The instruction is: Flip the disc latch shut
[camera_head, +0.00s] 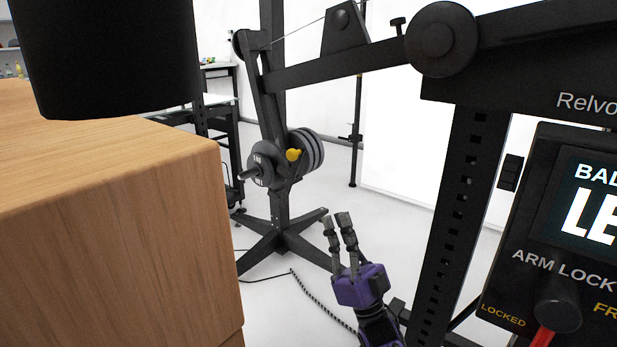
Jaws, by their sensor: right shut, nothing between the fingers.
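Grey and black weight discs (308,150) sit on a bar low on the black stand. A small yellow piece (293,155) shows beside them, and it looks like the disc latch. It is too small to tell whether it is open or shut. My right gripper (343,217), with a purple body and grey fingers, points up in front of the stand, below and to the right of the yellow piece in the picture. Its fingers are shut with nothing between them, and it appears clear of the discs. My left gripper is not in view.
A wooden block or cabinet (110,170) fills the left side. A black perforated post (458,200) and a control panel (545,200) marked "ARM LOCK" stand at the right. A black arm (340,68) spans above. A cable (318,300) lies on the pale floor.

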